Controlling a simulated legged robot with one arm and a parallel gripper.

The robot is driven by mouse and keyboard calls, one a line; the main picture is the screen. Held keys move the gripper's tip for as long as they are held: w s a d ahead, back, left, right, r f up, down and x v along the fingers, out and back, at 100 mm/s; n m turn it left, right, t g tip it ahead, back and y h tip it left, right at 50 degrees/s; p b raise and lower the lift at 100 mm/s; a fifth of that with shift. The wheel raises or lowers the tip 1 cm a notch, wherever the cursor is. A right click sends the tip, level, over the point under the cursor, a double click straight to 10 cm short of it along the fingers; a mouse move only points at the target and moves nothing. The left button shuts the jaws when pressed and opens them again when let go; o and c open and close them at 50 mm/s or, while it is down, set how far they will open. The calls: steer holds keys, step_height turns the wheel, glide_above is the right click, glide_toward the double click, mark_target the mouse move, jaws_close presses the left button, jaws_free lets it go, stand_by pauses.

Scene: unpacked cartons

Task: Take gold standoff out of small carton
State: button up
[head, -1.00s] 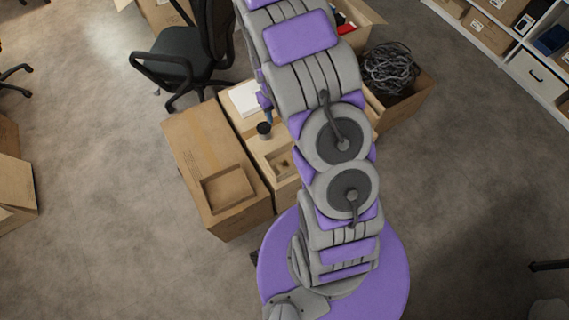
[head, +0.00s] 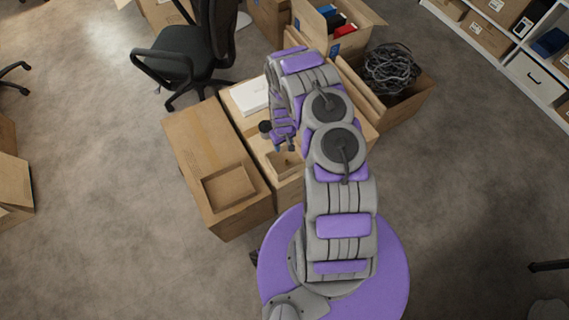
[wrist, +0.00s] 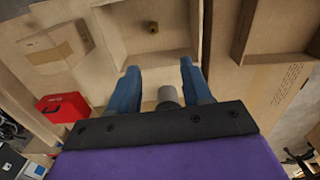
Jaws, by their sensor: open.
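The small carton (head: 293,172) is an open, shallow box on the wooden-coloured top in the head view, partly hidden by my arm. In the wrist view its wall (wrist: 200,28) shows at the top. The gold standoff (wrist: 153,28) is a small brassy piece on the carton's floor, apart from my fingers. My gripper (wrist: 159,72) has two blue fingers spread apart with nothing between their tips. In the head view my gripper (head: 284,147) is above the top, beside the small carton, pointing down.
A larger carton with a recessed tray (head: 229,187) is at the left. A carton of tangled grey cable (head: 391,68) is at the right. An office chair (head: 186,59) stands behind.

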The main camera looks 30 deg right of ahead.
steer(key=b, duration=0.3)
glide_above(286, 160)
step_height(286, 160, down, 8)
steer(key=shift+w+f+b, duration=0.4)
steer(key=shift+w+f, duration=0.05)
steer(key=shift+f, duration=0.35)
steer(key=shift+a+f, duration=0.2)
steer(key=shift+a, duration=0.2)
steer(key=shift+f, duration=0.25)
steer(key=f+b, duration=0.1)
steer(key=d+f, duration=0.1)
steer(key=f, duration=0.1)
steer(key=f+b, duration=0.1)
steer(key=f, duration=0.1)
steer(key=shift+s+d+b, duration=0.2)
steer(key=shift+s+b, duration=0.1)
steer(key=shift+s, duration=0.05)
steer(key=shift+a+r, duration=0.2)
steer(key=shift+a, duration=0.3)
steer(key=shift+c, duration=0.6)
steer(key=c, duration=0.3)
steer(key=shift+d, duration=0.45)
steer(key=c, duration=0.4)
steer(key=shift+a, duration=0.1)
jaws_close()
